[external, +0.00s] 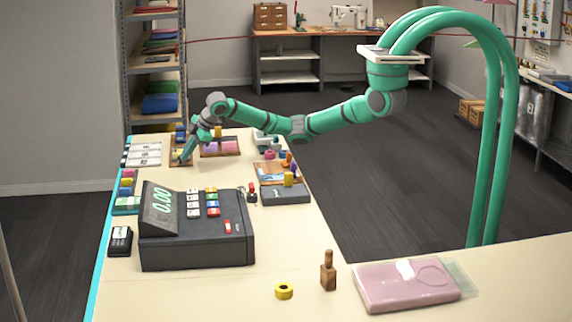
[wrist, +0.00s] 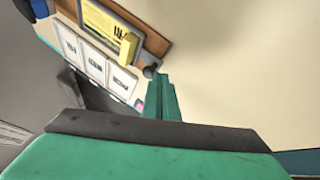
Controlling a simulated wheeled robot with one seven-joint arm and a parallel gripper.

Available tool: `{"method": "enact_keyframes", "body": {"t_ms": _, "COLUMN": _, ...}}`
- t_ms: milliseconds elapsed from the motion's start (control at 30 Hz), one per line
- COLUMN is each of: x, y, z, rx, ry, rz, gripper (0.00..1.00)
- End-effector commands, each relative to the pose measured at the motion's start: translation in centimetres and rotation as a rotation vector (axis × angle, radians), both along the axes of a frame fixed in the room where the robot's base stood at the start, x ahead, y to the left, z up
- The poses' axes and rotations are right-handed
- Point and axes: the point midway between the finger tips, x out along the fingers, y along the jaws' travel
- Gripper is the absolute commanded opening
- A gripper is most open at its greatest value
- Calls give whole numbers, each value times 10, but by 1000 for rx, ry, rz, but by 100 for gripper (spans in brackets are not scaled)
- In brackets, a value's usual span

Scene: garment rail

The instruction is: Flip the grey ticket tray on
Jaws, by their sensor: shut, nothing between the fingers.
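My gripper (external: 181,157) is at the far left end of the counter, pointing down, with its fingers together and empty. In the wrist view its green fingertips (wrist: 160,82) are close to a small dark round knob (wrist: 149,72); I cannot tell whether they touch. The knob is by the edge of a wooden tray (wrist: 146,26) with a yellow ticket and yellow block. Beside it is a panel of white labelled cards (wrist: 93,61), also in the external view (external: 142,154). A dark grey tray-like box (external: 286,196) with a yellow piece stands right of the register. I cannot tell which is the grey ticket tray.
A dark cash register (external: 195,235) fills the counter's middle. Other small trays crowd the far end. The counter's front part has clear room.

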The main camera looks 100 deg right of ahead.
Motion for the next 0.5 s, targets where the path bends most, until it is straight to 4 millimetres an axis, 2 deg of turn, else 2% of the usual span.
{"method": "enact_keyframes", "body": {"t_ms": 233, "x": 0, "y": -6, "z": 0, "rx": 1, "ry": 0, "rz": -3, "gripper": 0}}
{"method": "enact_keyframes", "body": {"t_ms": 500, "x": -1, "y": -61, "z": -1, "rx": 4, "ry": 1, "rz": -7, "gripper": 0}}
